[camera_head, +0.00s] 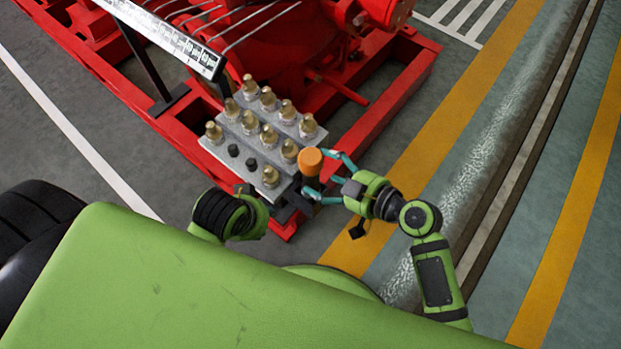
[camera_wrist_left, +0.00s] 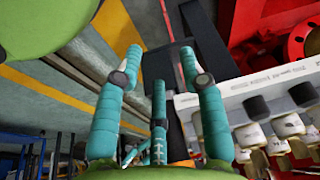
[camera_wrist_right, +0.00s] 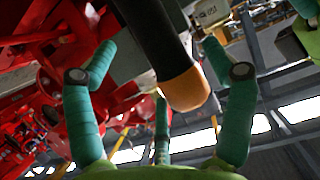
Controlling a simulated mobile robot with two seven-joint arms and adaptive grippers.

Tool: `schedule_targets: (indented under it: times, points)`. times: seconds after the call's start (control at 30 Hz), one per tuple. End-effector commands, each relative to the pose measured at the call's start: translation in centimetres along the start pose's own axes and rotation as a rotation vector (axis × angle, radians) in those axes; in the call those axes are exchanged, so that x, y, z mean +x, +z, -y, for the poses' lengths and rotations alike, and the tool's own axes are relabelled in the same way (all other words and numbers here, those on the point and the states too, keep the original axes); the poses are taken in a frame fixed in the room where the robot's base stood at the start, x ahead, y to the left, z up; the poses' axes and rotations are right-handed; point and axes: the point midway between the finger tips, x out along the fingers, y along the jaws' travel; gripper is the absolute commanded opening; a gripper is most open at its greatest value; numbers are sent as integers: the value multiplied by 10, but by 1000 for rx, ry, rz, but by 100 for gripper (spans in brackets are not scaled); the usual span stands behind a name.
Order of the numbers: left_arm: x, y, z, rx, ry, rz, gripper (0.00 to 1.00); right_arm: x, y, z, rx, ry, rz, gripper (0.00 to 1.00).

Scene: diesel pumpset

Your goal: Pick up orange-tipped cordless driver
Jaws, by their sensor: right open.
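The cordless driver stands in the head view with its orange tip (camera_head: 311,161) up and a dark body below, by the right corner of the grey fitting plate (camera_head: 262,150). In the right wrist view its black body (camera_wrist_right: 157,35) and orange end (camera_wrist_right: 186,89) show between spread fingers. My right gripper (camera_head: 316,173) is open, its teal fingers reaching around the driver from the right; contact is not clear. My left gripper (camera_wrist_left: 161,55) is open in the left wrist view, with a dark bar (camera_wrist_left: 166,75) behind its fingers. Its fingers are hidden in the head view.
Several brass fittings (camera_head: 269,137) stand on the plate close left of the driver. The red pumpset frame (camera_head: 392,105) lies behind. A black post (camera_head: 140,65) carries a white scale bar (camera_head: 175,38) at upper left. Open floor (camera_head: 455,75) lies to the right.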

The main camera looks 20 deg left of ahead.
Motion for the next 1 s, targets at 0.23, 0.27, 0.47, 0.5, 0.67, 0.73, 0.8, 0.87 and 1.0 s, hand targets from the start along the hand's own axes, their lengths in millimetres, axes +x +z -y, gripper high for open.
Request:
schedule_targets:
  times: [0.23, 0.27, 0.47, 0.5, 0.67, 0.73, 0.8, 0.87, 1.0]
  points:
    - [-15, 0, 1, -1, -2, -9, 40, 28, 2, -2, 1, 2, 1, 84]
    - [-15, 0, 1, -1, -2, -10, 40, 29, 2, -2, 1, 2, 1, 84]
    - [-16, 0, 1, -1, -2, -10, 40, 29, 2, -1, 1, 2, 2, 84]
    - [-16, 0, 1, -1, -2, -10, 40, 28, 2, -1, 1, 2, 2, 68]
    - [-16, 0, 1, -1, -2, -10, 40, 28, 2, -1, 1, 2, 3, 4]
    - [-16, 0, 1, -1, -2, -10, 40, 28, 3, -2, 0, 3, 3, 1]
    - [-16, 0, 1, -1, -2, -10, 40, 28, 0, -2, -1, 5, -3, 1]
    - [-16, 0, 1, -1, -2, -10, 40, 28, 0, -3, -2, 5, -2, 0]
    - [-16, 0, 1, -1, -2, -10, 40, 28, 0, -3, -2, 7, -2, 0]
